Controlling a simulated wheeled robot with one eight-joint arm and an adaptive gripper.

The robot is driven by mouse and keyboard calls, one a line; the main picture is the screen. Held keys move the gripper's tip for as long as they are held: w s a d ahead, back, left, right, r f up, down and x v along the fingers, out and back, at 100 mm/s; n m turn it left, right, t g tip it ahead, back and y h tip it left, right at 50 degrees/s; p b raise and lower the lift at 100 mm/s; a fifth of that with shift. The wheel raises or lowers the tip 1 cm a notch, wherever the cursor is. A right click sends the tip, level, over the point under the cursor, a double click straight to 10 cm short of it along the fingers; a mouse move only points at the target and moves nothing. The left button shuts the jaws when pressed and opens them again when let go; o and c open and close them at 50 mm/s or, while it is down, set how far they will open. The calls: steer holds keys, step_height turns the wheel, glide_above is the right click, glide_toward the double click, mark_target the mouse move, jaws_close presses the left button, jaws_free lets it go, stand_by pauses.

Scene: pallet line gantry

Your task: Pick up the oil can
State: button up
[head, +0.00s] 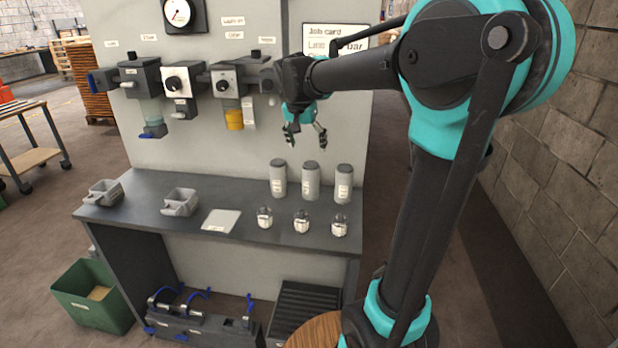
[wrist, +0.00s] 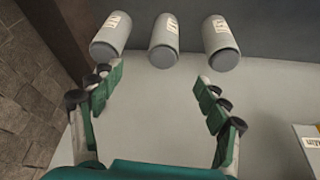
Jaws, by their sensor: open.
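Three grey lidded cans with white labels stand in a row on the bench: the left can (head: 278,179), the middle can (head: 311,181) and the right can (head: 343,184). Their labels are too small to read, so I cannot tell which one, if any, is the oil can. Three cans also show at the top of the wrist view: left (wrist: 112,36), middle (wrist: 164,40) and right (wrist: 220,42). My gripper (head: 306,138) is open and empty, above and apart from the cans. Its spread fingers (wrist: 154,77) show below the cans in the wrist view.
Left are two grey trays (head: 180,203) and a pale plate (head: 221,220). Gauges and filter units (head: 178,84) hang on the back panel. A block wall (head: 545,150) stands right.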

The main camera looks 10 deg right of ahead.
mark_target(312, 175)
steer(key=x, duration=1.1)
steer(key=w+x, duration=0.1)
steer(key=x, duration=0.5)
steer(key=shift+a+r, duration=0.15)
steer(key=shift+r, duration=0.05)
steer(key=c, duration=1.6)
steer(key=shift+o, duration=0.2)
steer(key=shift+r, duration=0.1)
